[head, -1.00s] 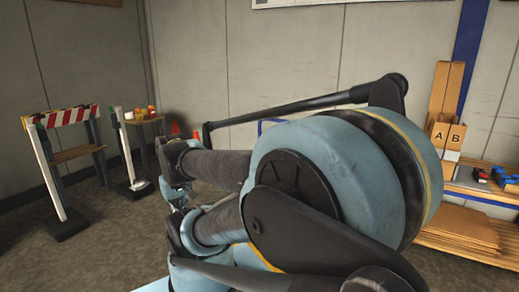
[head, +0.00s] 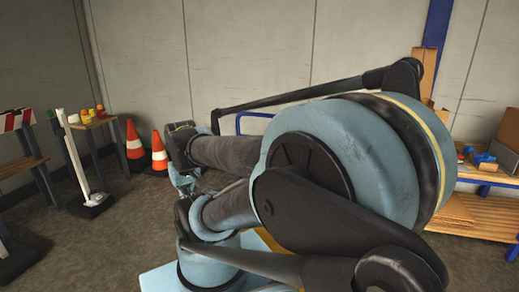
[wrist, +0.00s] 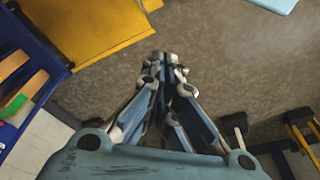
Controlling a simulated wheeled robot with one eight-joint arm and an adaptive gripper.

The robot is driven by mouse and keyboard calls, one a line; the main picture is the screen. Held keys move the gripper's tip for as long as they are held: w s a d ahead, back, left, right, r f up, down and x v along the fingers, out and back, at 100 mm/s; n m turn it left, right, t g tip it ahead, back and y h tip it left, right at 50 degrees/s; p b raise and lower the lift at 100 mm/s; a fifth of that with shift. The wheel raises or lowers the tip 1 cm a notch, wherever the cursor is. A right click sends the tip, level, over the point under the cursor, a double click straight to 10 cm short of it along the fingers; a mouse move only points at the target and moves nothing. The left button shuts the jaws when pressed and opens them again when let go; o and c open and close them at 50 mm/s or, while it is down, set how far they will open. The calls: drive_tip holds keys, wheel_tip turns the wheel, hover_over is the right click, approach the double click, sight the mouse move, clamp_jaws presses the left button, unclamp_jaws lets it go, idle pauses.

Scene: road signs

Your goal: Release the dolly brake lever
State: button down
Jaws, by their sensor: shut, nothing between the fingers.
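My gripper (wrist: 167,62) points away from the wrist camera over bare floor, its fingers drawn together with nothing between them. In the head view my arm covers the middle, and the gripper is mostly hidden behind its links. A blue tubular rail (head: 240,119) shows behind the arm; it may be the dolly's handle, but its lower part is hidden. In the wrist view a flat yellow panel (wrist: 100,30) lies at the upper left, apart from the fingers. I cannot make out a brake lever in either view.
Two orange-and-white cones (head: 158,153) stand near the back corner. A white post (head: 75,155) and a striped barrier (head: 18,120) are at the left. A low rack (head: 475,218) stands at the right. A blue-edged unit (wrist: 35,60) is at the wrist view's left. Floor between is open.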

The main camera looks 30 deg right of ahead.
drive_tip(key=w+d+r+m+t+y, duration=0.1)
drive_tip(key=w+d+r+m, duration=0.15)
drive_tip(key=w+m, duration=0.4)
drive_tip(key=w+d+r+m+t+y, duration=0.1)
drive_tip(key=w+d+r+m, duration=0.15)
drive_tip(key=w+m, duration=0.45)
drive_tip(key=w+d+m+t+y, duration=0.1)
drive_tip(key=w+d+m+t, duration=0.1)
drive_tip(key=w+d+m, duration=0.8)
drive_tip(key=w+d+f+m+t, duration=0.2)
drive_tip(key=w+d+m, duration=0.2)
drive_tip(key=d, duration=0.5)
drive_tip(key=w+d+f+m+t, duration=0.1)
drive_tip(key=w+d+m, duration=0.25)
drive_tip(key=d, duration=0.65)
drive_tip(key=s+d+f+m+t+h, duration=0.1)
drive_tip(key=d+f+m, duration=0.2)
drive_tip(key=d, duration=0.5)
drive_tip(key=s+d+f+m+t+h, duration=0.2)
drive_tip(key=d+f+m, duration=0.2)
drive_tip(key=d, duration=0.5)
drive_tip(key=shift+d+m, duration=0.15)
drive_tip(key=shift+m, duration=1.05)
